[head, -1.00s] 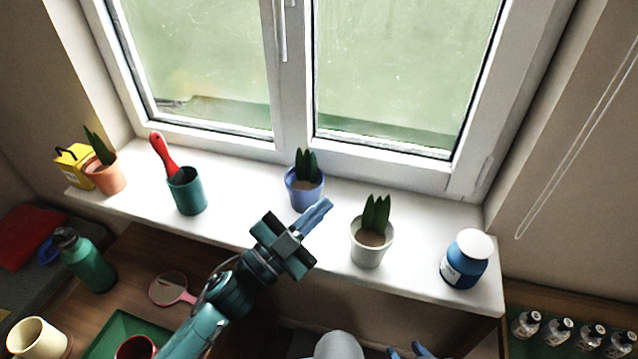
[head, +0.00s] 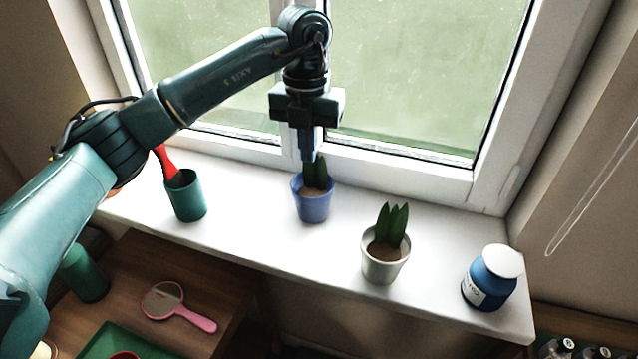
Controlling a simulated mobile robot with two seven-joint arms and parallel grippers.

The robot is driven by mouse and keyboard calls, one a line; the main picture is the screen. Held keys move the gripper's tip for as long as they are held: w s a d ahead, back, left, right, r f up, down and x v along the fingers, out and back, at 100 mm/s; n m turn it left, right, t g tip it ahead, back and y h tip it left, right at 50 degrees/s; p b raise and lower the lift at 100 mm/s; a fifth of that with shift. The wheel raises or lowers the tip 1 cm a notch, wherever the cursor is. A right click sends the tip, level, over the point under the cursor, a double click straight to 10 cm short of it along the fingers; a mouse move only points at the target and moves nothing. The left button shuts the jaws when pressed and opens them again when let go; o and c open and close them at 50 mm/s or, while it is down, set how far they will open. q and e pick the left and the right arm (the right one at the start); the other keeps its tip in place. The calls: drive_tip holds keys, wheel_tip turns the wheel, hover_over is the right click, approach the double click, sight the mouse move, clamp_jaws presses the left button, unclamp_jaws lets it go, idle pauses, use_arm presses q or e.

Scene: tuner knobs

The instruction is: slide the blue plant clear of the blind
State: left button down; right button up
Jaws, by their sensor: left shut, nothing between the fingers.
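The blue plant, a blue pot (head: 313,207) with dark green upright leaves, stands upright on the white windowsill (head: 240,232), near the window frame. My left gripper (head: 308,157) points down at the window side of the pot, its blue fingers shut and empty. Its fingertips meet the leaves in the picture; I cannot tell whether they touch the plant. The blind itself is not in view; a thin looped cord (head: 597,165) hangs on the right wall. My right gripper is not in view.
A teal cup (head: 187,199) with a red-handled tool stands left of the blue plant. A white potted plant (head: 383,262) and a blue jar (head: 483,287) stand to its right. Bare sill lies in front of the blue pot. A pink hand mirror (head: 172,304) lies on the lower table.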

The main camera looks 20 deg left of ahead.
sight(308, 190)
use_arm(q)
wheel_tip(308, 190, down, 9)
drive_tip(key=shift+a+r+p, duration=0.1)
drive_tip(key=shift+r+p, duration=0.05)
drive_tip(key=shift+p, duration=0.5)
drive_tip(key=shift+f, duration=0.55)
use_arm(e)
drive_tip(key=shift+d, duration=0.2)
use_arm(q)
drive_tip(key=shift+s, duration=0.15)
